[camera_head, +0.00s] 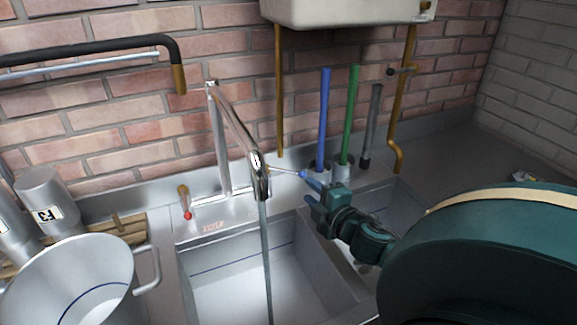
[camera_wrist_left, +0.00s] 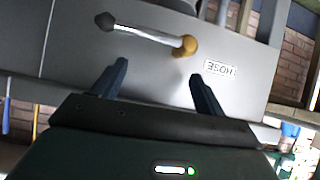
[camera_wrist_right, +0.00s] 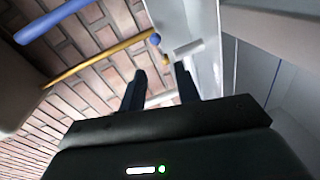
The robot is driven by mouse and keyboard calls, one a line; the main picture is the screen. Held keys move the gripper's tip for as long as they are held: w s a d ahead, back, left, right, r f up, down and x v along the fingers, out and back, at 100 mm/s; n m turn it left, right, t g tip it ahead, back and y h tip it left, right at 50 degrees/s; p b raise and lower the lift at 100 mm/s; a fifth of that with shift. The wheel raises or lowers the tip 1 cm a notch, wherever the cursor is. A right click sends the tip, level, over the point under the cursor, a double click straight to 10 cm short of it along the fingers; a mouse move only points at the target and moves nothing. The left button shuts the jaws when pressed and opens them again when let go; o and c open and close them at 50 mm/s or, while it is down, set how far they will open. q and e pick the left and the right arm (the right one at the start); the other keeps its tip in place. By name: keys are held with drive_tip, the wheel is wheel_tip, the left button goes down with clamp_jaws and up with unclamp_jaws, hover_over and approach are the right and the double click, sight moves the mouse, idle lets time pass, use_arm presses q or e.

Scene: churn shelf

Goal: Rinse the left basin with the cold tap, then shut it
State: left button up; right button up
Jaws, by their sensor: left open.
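The chrome mixer spout (camera_head: 240,125) points over the left basin (camera_head: 230,262). A thin grey stream of water (camera_head: 266,250) runs from it into that basin. The cold tap lever (camera_head: 285,170) has a blue end, which also shows as a blue knob in the right wrist view (camera_wrist_right: 155,39). The other lever (camera_head: 185,203) has a red knob. My right gripper (camera_head: 309,190) is open beside the blue end; contact is unclear. Its fingers are apart in the right wrist view (camera_wrist_right: 160,70). My left gripper (camera_wrist_left: 158,72) is open before a black-knobbed lever (camera_wrist_left: 145,34) labelled HOSE.
A right basin (camera_head: 400,205) is partly hidden by my right arm. Blue (camera_head: 323,120), green (camera_head: 348,115) and grey (camera_head: 371,125) upright handles stand behind it. A large metal pot (camera_head: 75,275) stands at left. A white tank (camera_head: 345,10) hangs above.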

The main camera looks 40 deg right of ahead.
sight(290, 172)
drive_tip(key=x, duration=1.1)
drive_tip(key=shift+w, duration=0.3)
drive_tip(key=shift+c, duration=0.3)
clamp_jaws()
